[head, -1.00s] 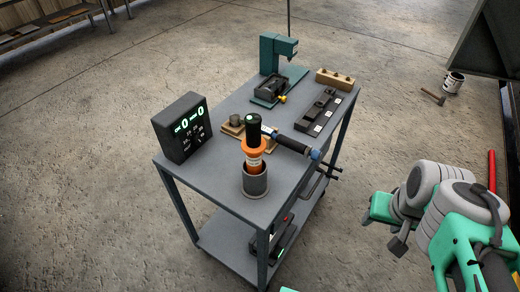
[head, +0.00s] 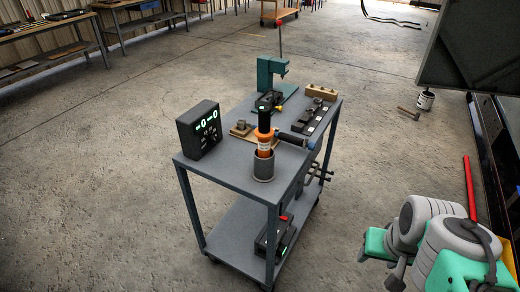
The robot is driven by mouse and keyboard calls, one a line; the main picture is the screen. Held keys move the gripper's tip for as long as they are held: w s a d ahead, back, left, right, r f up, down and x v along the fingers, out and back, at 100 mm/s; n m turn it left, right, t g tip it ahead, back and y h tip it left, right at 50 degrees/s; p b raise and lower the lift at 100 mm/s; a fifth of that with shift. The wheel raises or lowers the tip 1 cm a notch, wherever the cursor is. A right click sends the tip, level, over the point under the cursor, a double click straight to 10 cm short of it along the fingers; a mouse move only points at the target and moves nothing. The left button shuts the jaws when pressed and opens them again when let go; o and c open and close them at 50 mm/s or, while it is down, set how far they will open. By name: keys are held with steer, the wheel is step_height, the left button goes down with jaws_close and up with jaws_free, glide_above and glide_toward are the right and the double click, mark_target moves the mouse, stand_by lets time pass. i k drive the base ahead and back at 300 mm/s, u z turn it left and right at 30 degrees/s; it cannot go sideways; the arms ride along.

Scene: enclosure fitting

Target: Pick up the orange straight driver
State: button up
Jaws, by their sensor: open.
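The orange straight driver (head: 264,138) stands upright in a dark grey cylindrical holder (head: 264,167) near the front corner of the grey cart's top. It has an orange body with a pale label band and a black upper end with a green mark on top. Its lower end is hidden inside the holder. Part of my arm, in grey and teal, shows at the lower right, apart from the cart. My gripper's fingertips do not show in the head view.
The cart top (head: 238,167) also carries a black display box (head: 198,130), a dark tool with a blue end (head: 294,140) close behind the driver, a teal press (head: 270,72) and a black block fixture (head: 314,116). Floor around the cart is mostly clear.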

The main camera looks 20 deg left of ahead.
mark_target(264, 132)
steer(key=z, duration=0.25)
steer(key=k, duration=0.1)
steer(key=u, duration=1.15)
steer(key=i, duration=0.95)
steer(key=z, duration=0.05)
steer(key=k, duration=1)
steer(key=z, duration=0.85)
steer(key=i, duration=0.75)
steer(key=u, duration=2.85)
steer(key=i, duration=0.5)
steer(key=u, duration=0.05)
